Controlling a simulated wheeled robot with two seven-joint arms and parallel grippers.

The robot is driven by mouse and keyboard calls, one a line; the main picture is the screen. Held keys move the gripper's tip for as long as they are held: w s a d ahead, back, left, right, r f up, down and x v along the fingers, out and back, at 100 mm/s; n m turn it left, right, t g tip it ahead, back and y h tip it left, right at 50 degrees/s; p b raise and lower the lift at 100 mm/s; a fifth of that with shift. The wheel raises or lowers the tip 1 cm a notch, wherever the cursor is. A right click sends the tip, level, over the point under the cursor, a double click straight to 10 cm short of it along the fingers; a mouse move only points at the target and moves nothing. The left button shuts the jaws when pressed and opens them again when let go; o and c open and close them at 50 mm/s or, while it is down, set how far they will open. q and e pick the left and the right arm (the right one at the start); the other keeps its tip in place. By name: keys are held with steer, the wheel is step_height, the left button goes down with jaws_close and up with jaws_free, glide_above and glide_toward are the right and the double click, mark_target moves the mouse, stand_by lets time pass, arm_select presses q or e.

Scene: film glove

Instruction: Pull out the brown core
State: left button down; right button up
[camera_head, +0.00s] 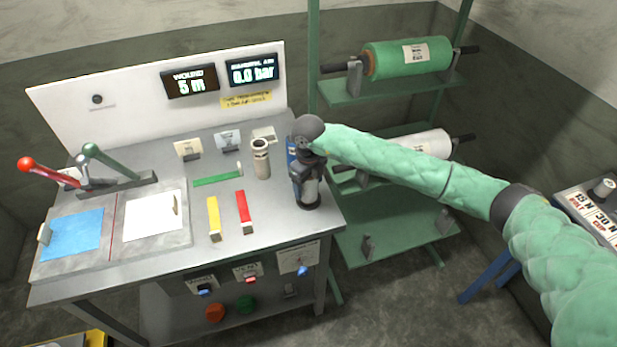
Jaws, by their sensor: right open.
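A green roll (410,56) lies on a dark bar on the rack's top shelf. A brown ring, which looks like the end of a core, shows at its left end (368,64); the rest is hidden inside the roll. A beige hollow tube (261,158) stands upright on the bench. My right gripper (308,190) points down over the bench's right end, to the right of the tube and apart from it. It is open, around or in front of a grey upright thing with a dark base; I cannot tell which. My left gripper is out of view.
A white roll (424,143) lies on the rack's middle shelf, partly behind my right arm. The bench (150,262) carries red and green levers, a green strip, and yellow and red bars (244,212). Displays read 5 m and 0.0 bar. A side table stands at right.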

steer(key=c, duration=1.1)
steer(key=shift+o, duration=0.2)
steer(key=shift+r, duration=0.35)
steer(key=shift+b, duration=0.3)
steer(key=shift+r, duration=0.15)
